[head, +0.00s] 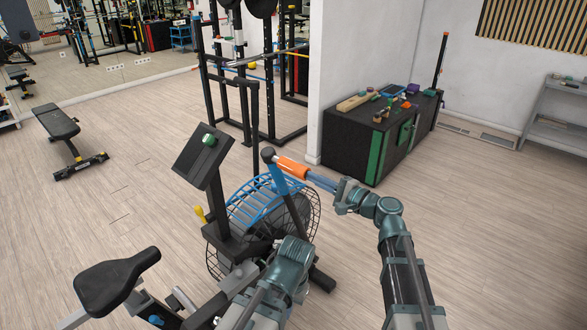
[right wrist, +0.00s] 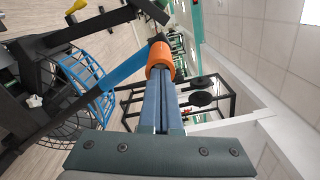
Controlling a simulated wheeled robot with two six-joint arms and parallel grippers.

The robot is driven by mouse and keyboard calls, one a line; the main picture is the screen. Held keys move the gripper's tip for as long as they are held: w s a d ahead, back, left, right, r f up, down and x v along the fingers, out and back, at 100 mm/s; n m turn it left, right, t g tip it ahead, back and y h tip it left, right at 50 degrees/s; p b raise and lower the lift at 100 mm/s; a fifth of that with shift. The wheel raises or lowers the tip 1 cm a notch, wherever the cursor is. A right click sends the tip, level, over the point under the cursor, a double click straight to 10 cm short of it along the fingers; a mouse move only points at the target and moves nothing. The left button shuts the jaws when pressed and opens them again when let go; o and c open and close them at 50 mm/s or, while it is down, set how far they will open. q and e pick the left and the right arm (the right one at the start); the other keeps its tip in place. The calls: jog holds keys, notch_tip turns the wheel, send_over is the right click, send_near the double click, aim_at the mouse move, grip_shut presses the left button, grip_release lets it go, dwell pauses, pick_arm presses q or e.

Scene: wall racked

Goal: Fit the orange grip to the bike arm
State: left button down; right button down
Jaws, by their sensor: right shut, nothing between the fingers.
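The orange grip (head: 291,167) is a short orange tube at the top end of the bike arm (head: 277,179), a blue bar with a black end. It also shows in the right wrist view (right wrist: 160,57), with the black end just beyond it. My right gripper (head: 312,176) is shut and empty, its blue fingers pointing at the near end of the grip. The fingertips are at or very near the grip; I cannot tell whether they touch. How far the grip sits over the arm is hidden. My left arm shows low in the head view, but its gripper does not.
The exercise bike has a black saddle (head: 118,277), a display (head: 202,155) and a caged fan wheel (head: 307,225). A black box (head: 348,139) with loose small items stands behind my right gripper. A weight bench (head: 55,122) is at left. The floor at right is clear.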

jog(key=shift+x, duration=1.2)
jog(key=shift+d, duration=0.1)
jog(key=v, duration=1.7)
jog(key=shift+s+d, duration=0.2)
jog(key=shift+d, duration=0.05)
dwell(0.4)
